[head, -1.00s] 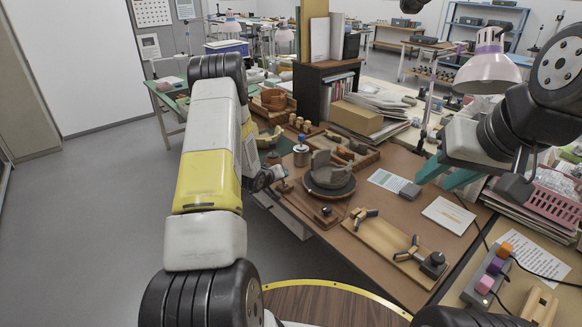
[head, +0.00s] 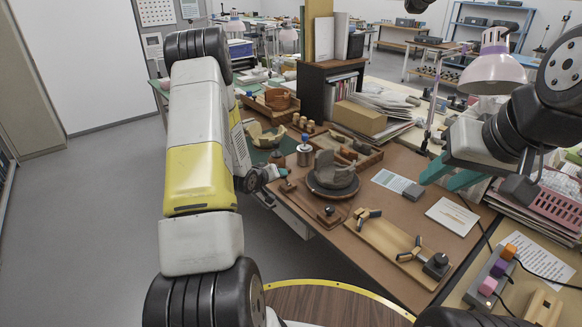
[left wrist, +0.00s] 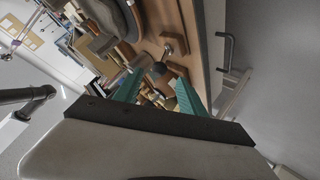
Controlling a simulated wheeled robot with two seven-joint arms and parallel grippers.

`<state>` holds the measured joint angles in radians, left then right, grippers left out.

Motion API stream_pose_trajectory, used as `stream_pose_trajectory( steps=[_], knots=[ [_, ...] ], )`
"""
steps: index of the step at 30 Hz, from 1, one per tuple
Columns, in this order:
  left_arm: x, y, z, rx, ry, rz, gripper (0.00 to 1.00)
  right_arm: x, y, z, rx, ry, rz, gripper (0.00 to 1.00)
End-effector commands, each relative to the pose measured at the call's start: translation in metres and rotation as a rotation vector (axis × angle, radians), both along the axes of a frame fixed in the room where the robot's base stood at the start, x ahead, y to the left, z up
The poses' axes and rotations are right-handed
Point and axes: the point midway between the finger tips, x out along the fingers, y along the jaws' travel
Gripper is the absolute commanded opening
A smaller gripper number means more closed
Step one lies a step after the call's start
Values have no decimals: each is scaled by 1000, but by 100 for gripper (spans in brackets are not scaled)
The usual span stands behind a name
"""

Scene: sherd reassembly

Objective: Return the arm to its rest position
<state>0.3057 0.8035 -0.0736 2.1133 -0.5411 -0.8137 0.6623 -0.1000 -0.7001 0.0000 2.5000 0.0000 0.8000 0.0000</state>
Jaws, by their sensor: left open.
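My left arm (head: 198,170) reaches forward from the bottom left of the head view, over the floor and the bench's left edge. The bench edge and a dark round knob lie beyond the fingertips. My right gripper (head: 450,177) hangs over the right part of the bench, teal fingers apart, and holds nothing I can see. A grey, partly built vessel (head: 333,167) stands on a dark round turntable (head: 333,190).
A wooden board with clamps (head: 395,248) lies at the bench's front. A white-and-blue bottle (head: 304,155) stands left of the vessel. A pink basket (head: 560,203) and a lamp (head: 490,72) are at the right. The floor (head: 100,220) left of my arm is clear.

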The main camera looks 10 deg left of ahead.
Motion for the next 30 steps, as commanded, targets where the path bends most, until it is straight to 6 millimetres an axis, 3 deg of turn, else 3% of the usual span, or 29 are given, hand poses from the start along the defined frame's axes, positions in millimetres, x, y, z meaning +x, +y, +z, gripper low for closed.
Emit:
stream_pose_trajectory(
  steps=[10, 14, 17, 22, 26, 30],
  knots=[
    [-3, 0, 2, 1, 0, -1, 48, 0, 0, 0, 0, 0, 0, 36],
    [-2, 0, 19, 28, 5, -4, 48, 0, 0, 0, 0, 0, 0, 36],
    [-2, 0, 52, 82, 21, -9, 48, 0, 0, 0, 0, 0, 0, 36],
    [-23, -7, 129, 197, 79, -23, 48, 0, 0, 0, 0, 0, 0, 36],
    [-54, -17, 182, 263, 129, -45, 48, 0, 0, 0, 0, 0, 0, 36],
    [-100, -34, 231, 312, 181, -84, 48, 0, 0, 0, 0, 0, 0, 36]
  ],
)
